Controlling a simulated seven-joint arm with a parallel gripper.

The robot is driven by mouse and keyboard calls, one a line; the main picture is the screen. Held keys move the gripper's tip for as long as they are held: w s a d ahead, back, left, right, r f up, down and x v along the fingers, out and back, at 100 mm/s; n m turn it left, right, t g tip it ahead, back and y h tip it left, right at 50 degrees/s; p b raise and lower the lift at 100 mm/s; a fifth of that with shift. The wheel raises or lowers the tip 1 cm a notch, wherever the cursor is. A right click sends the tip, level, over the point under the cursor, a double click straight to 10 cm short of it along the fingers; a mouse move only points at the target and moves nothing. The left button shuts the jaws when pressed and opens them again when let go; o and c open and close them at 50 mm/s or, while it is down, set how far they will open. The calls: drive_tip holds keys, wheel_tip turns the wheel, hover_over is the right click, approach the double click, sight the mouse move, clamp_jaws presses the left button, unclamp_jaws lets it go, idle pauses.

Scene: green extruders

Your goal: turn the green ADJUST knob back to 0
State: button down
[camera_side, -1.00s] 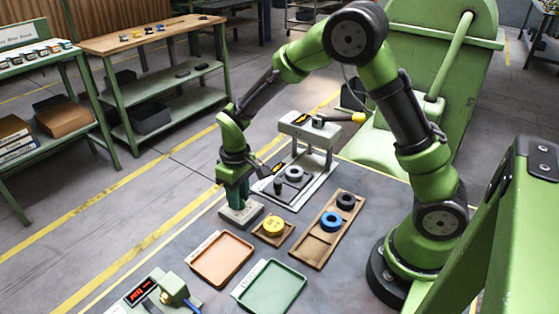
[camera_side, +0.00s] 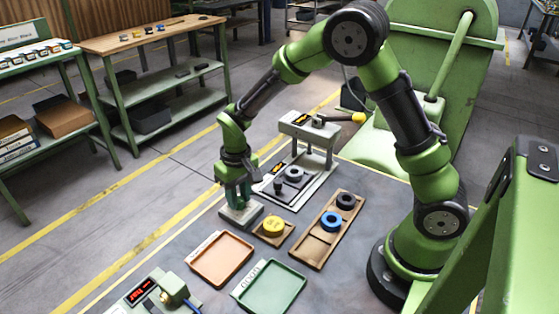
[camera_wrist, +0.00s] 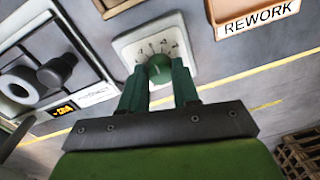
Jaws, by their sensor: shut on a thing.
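The green ADJUST knob (camera_wrist: 160,70) sits on a pale dial plate (camera_wrist: 146,42) with small numbers around it. In the wrist view the knob lies between the two green fingers of my gripper (camera_wrist: 161,76), which are shut on it. In the side view my gripper (camera_side: 238,198) points straight down onto the pale dial block (camera_side: 241,216), and its fingers hide the knob there. The numbers are too small to read with certainty, and I cannot tell which one the knob points at.
A press stand (camera_side: 308,130) with a yellow-ended lever stands behind. A yellow ring (camera_side: 273,226) and a wooden tray (camera_side: 306,248) with blue and black rings are to the right. An orange tray (camera_side: 221,259) and a green tray (camera_side: 270,288) lie in front.

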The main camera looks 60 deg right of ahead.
sight(241, 198)
drive_tip(key=c, duration=0.8)
unclamp_jaws()
drive_tip(key=r, duration=1.7)
drive_tip(key=shift+d, duration=0.4)
drive_tip(key=s+r+t, duration=0.1)
drive_tip(key=s+t, duration=0.1)
drive_tip(key=s, duration=0.3)
drive_tip(key=s+d+r+m+t+y, duration=0.1)
drive_tip(key=s+t, duration=0.1)
drive_tip(key=s, duration=0.4)
drive_tip(key=s+r+t, duration=0.2)
drive_tip(key=s+t, duration=0.1)
drive_tip(key=s, duration=0.3)
drive_tip(key=shift+s+d+r+m, duration=0.1)
drive_tip(key=shift+s+d+m, duration=0.05)
drive_tip(key=shift+m, duration=0.25)
